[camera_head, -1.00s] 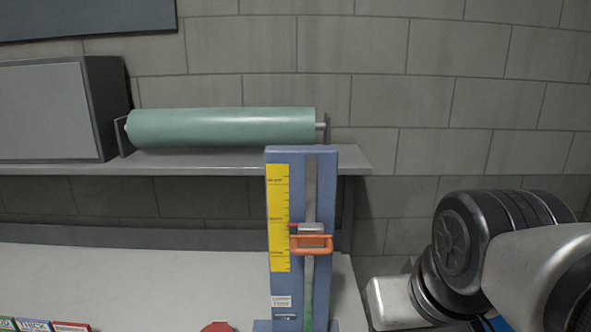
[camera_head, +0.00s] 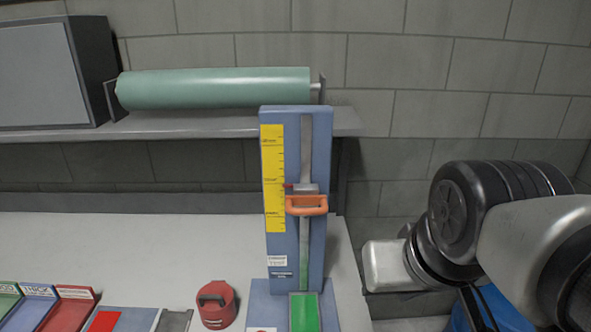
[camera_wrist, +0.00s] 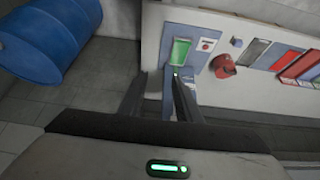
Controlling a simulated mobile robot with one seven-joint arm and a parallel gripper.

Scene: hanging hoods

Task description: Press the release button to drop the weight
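A blue drop-test tower (camera_head: 318,150) stands on the bench, with a yellow scale (camera_head: 273,190) on its front. A slider with an orange handle (camera_head: 307,206) sits about midway up its rail. A green pad (camera_head: 305,312) lies on the base; it also shows in the wrist view (camera_wrist: 180,52). A white plate with a red mark (camera_wrist: 207,45) is beside the pad; I cannot tell whether it is the release button. A red weight with a handle (camera_head: 215,305) stands left of the base. My gripper (camera_wrist: 158,84) is open and empty, fingers pointing toward the base; the head view hides it.
Red, blue, grey and green trays (camera_head: 72,308) lie at the bench's front left. A shelf (camera_head: 200,124) behind carries a green roll (camera_head: 215,88) and a grey cabinet (camera_head: 45,75). A blue drum (camera_wrist: 45,40) stands on the floor beside the bench.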

